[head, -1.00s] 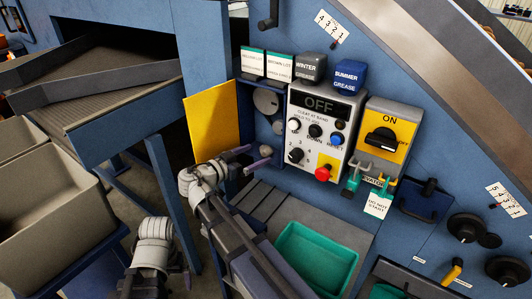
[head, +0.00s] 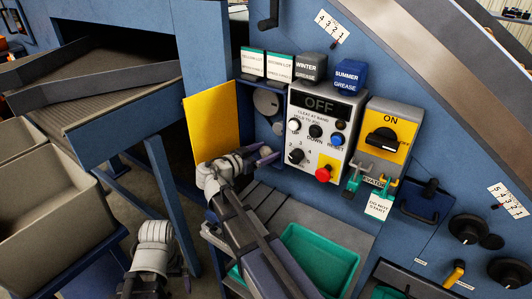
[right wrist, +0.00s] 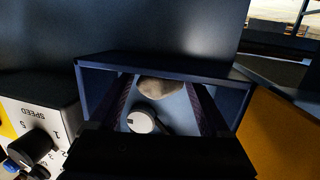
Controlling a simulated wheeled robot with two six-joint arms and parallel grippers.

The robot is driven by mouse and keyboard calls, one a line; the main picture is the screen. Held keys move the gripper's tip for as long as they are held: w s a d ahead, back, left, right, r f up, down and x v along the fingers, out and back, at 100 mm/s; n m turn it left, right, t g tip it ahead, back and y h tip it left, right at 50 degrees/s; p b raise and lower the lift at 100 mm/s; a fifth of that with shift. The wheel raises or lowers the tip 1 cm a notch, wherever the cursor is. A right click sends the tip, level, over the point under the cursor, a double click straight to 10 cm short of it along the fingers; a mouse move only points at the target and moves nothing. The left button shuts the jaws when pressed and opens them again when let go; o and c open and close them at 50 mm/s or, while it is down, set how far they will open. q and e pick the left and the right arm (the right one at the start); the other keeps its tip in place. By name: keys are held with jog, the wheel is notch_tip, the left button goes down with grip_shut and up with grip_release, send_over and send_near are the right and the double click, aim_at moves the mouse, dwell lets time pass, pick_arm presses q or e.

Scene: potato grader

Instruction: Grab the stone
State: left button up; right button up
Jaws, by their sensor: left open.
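The stone (right wrist: 162,88) is a rounded grey-brown lump inside a blue open-fronted compartment (right wrist: 95,85) in the right wrist view. I cannot make it out in the head view. My right gripper (head: 266,156) reaches into the compartment beside the yellow door; in the right wrist view its two dark fingers (right wrist: 160,95) are apart, with the stone showing between their far ends. I cannot tell whether they touch it. My left gripper (head: 157,284) is low at the bottom left of the head view, open and away from the compartment.
A round pale knob (right wrist: 141,121) shows between the fingers. The yellow door (head: 212,120) stands open left of the compartment. The control box (head: 318,135) with a red button is close on the right. A green tray (head: 322,258) lies below my right arm.

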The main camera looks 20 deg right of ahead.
jog(key=c, duration=1.2)
jog(key=shift+o, duration=0.2)
jog(key=shift+r, duration=0.15)
